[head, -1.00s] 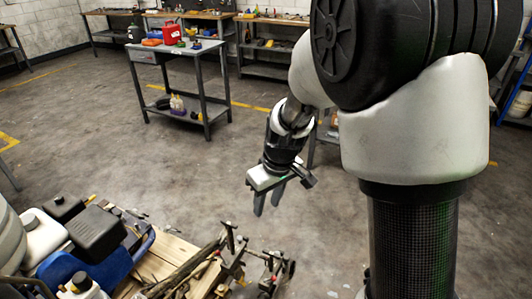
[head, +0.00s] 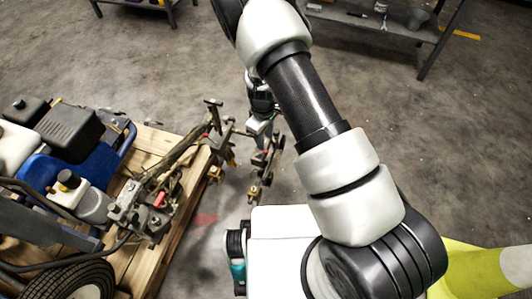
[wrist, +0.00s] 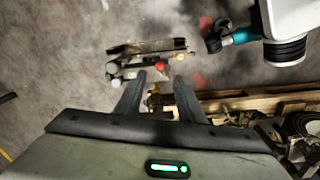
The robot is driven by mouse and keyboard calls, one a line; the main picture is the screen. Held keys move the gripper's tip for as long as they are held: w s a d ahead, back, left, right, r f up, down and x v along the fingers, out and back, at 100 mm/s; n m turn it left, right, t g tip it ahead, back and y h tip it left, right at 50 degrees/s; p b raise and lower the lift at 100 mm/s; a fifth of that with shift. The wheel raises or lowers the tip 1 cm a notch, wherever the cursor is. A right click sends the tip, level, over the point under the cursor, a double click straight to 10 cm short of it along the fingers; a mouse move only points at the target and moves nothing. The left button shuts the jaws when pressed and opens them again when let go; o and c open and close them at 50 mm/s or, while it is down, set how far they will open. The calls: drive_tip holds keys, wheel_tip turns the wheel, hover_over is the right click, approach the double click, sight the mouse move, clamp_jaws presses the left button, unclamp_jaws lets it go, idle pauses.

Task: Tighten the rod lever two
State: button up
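The line striper (head: 75,165) sits at the left of the head view, with a long rod assembly (head: 180,150) reaching right. At its right end a metal bracket (head: 268,160) carries clamps and small levers. I cannot tell which one is rod lever two. A metal bar (wrist: 145,46), a red knob (wrist: 161,65) and a pale knob (wrist: 113,68) show beyond the fingertips. Contact cannot be told.
The striper stands on a wooden pallet (head: 196,185). Its black wheel (head: 78,280) is at the lower left. A shelf (head: 385,28) stands at the upper right. Open concrete floor lies between the pallet and the shelf.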

sight(266, 151)
drive_tip(key=f+b, duration=0.1)
drive_tip(key=f, duration=0.4)
drive_tip(key=f+b, duration=0.1)
drive_tip(key=f, duration=0.4)
drive_tip(key=shift+w+d, duration=0.15)
drive_tip(key=shift+w, duration=0.05)
clamp_jaws()
